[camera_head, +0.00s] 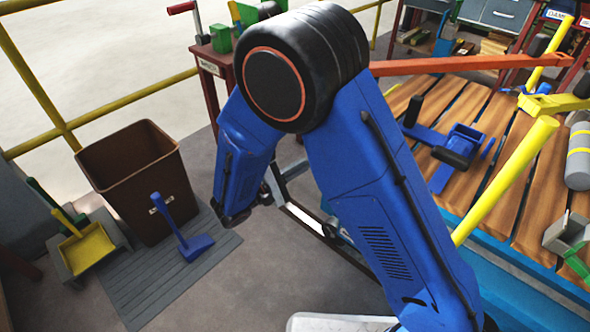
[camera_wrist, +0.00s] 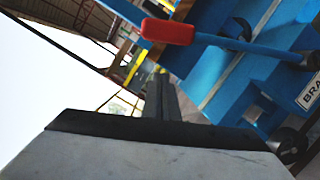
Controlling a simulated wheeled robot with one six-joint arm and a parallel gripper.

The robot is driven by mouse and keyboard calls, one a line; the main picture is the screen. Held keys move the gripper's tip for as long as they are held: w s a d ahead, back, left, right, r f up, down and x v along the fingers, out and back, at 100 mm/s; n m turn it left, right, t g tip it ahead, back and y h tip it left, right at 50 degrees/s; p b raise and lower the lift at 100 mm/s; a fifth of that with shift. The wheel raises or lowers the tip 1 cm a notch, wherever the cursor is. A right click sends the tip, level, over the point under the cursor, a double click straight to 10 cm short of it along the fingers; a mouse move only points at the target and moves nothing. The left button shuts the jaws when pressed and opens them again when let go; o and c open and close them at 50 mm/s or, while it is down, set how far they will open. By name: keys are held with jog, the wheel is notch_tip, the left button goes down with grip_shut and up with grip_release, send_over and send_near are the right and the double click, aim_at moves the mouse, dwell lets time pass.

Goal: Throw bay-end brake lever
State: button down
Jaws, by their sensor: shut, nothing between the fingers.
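A lever with a red grip (camera_wrist: 167,31) and a blue rod (camera_wrist: 240,43) crosses the upper part of the wrist view. The rod runs right to a blue machine frame carrying a white label that starts "BRA" (camera_wrist: 310,94). My gripper (camera_wrist: 160,78) points up the wrist picture, its dark fingers together and empty. The red grip appears just beyond the fingertips, apart from them; the exact distance cannot be told. In the head view my blue arm bends down at left of centre, its fingers are not clearly visible, and I cannot make out this lever.
A brown bin (camera_head: 130,175), a blue upright-handled item (camera_head: 190,240) on a grey slatted mat (camera_head: 150,290), and a yellow dustpan (camera_head: 88,250) stand at left. A yellow railing (camera_head: 35,85) runs behind. A wooden slatted deck (camera_head: 530,190) with a yellow post (camera_head: 505,180) lies at right.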

jog(key=shift+s+d+r, duration=0.3)
jog(key=shift+d, duration=0.3)
jog(key=shift+s+d+r, duration=0.3)
jog(key=shift+d, duration=0.3)
jog(key=shift+s+d+r, duration=0.3)
jog(key=shift+d, duration=0.3)
